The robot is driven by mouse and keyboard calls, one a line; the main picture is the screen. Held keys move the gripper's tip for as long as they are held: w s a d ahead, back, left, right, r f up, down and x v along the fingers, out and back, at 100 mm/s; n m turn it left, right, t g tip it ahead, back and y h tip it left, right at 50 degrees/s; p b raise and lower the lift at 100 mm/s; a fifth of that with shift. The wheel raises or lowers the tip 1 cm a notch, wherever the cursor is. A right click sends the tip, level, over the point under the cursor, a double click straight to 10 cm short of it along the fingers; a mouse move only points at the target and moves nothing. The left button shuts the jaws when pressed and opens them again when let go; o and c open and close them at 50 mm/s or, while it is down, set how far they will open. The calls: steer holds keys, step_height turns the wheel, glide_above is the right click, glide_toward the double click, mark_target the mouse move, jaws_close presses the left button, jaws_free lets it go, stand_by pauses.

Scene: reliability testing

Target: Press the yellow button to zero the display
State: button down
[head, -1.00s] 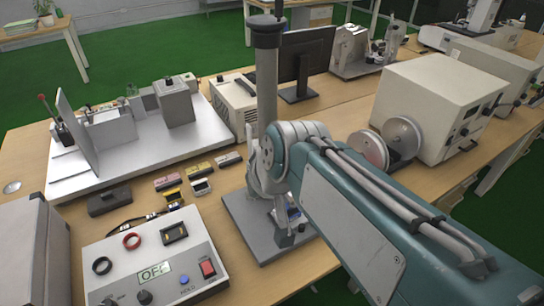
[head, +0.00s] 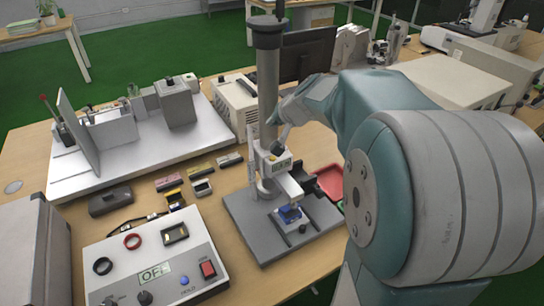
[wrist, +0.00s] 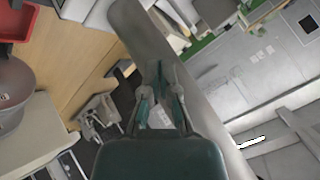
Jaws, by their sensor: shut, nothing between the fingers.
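A grey test stand with a tall column (head: 268,90) stands on the bench, with a small gauge head (head: 279,166) low on it. The gauge face carries a small display and a yellowish spot, too small to make out as a button for sure. The yellow button is not clear in the wrist view.
A control box (head: 205,255) with an OFF display and red switch is at front left. A red tray (head: 330,181) lies right of the stand. A monitor (head: 307,53) stands behind.

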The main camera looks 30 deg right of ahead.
mark_target(268, 155)
steer(key=shift+a+f, duration=0.1)
steer(key=shift+f, duration=4.35)
steer(key=shift+s+f, duration=0.1)
steer(key=shift+f, duration=0.2)
steer(key=shift+f, duration=0.35)
steer(key=shift+r, duration=0.75)
steer(key=shift+r, duration=2.55)
